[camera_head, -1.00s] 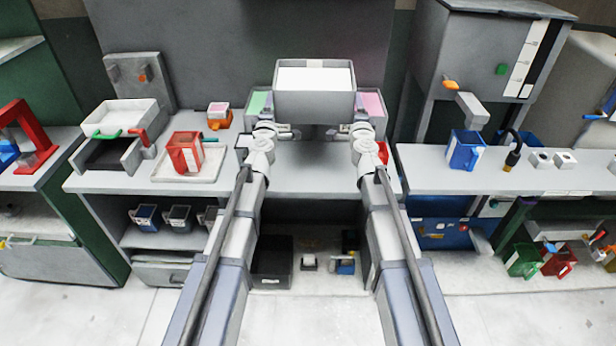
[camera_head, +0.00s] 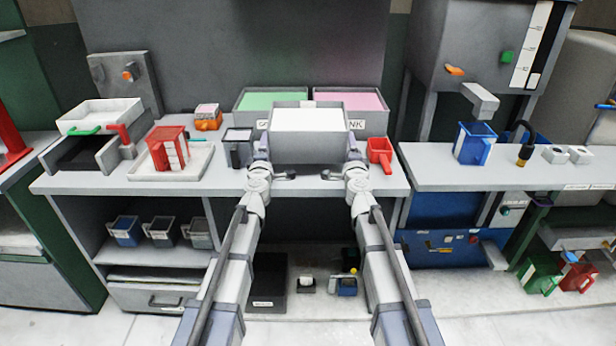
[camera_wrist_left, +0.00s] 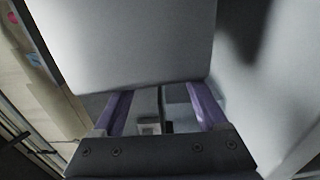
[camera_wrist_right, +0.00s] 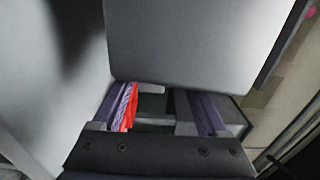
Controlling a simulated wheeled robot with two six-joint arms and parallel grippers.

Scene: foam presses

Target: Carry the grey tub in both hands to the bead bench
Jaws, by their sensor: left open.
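The grey tub (camera_head: 309,150), filled with white material, appears upright at the middle of the grey bench (camera_head: 300,183), in front of two bins. My left gripper (camera_head: 264,148) is at the tub's left side and my right gripper (camera_head: 352,150) at its right side. In the left wrist view, the left gripper (camera_wrist_left: 165,98) has its purple fingers spread, with the tub's wall (camera_wrist_left: 125,45) filling the top. In the right wrist view, the right gripper (camera_wrist_right: 165,103) also has its fingers apart below the tub's wall (camera_wrist_right: 190,40). The tub's underside contact is hard to see.
A green-filled bin (camera_head: 272,101) and a pink-filled bin (camera_head: 350,101) stand behind the tub. A red scoop (camera_head: 381,154) is close on the right, a dark grey cup (camera_head: 238,150) on the left. A red jug (camera_head: 167,148) stands on a white tray (camera_head: 200,168).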

